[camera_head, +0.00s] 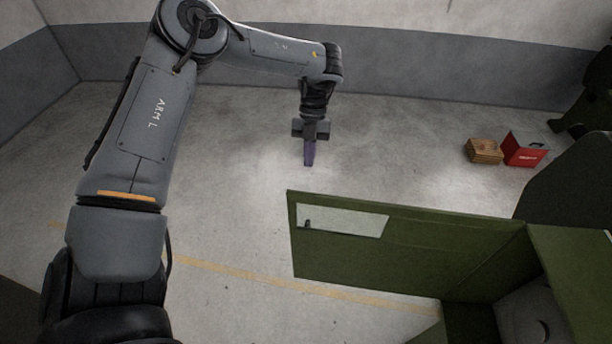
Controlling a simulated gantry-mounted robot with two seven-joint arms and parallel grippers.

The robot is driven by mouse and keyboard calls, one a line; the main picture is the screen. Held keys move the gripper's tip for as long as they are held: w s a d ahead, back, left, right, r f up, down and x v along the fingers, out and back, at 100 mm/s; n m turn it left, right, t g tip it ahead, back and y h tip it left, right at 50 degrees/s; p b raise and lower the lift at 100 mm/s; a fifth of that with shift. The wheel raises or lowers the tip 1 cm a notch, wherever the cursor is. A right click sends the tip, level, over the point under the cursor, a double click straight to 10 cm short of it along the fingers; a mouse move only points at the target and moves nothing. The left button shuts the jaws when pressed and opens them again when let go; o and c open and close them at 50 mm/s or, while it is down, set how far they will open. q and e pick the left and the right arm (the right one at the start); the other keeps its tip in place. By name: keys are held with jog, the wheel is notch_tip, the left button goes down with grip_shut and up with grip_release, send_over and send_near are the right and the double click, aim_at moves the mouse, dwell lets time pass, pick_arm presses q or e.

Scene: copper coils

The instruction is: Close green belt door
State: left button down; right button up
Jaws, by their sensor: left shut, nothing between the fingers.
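The green door (430,258) stands swung open, reaching left from the green machine housing (580,265) at the lower right. It has a pale window panel (342,220) near its free left end. The inside of the housing shows past the door, with a grey round part (535,315) in it. My left gripper (309,161) points down, shut and empty, above and beyond the free end of the door in the picture, apart from it. My right gripper is not in view.
A dark shape (580,185) rises behind the housing. The concrete floor around my left gripper is clear. A yellow line (250,274) crosses the floor.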

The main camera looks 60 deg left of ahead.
pick_arm(q)
jog(key=s+d+f+p, duration=0.1)
jog(key=s+d+f, duration=0.1)
jog(key=s+d+f+p, duration=0.1)
jog(key=d, duration=0.1)
jog(key=shift+d+p, duration=0.1)
jog(key=shift+p, duration=0.2)
jog(key=shift+s, duration=0.1)
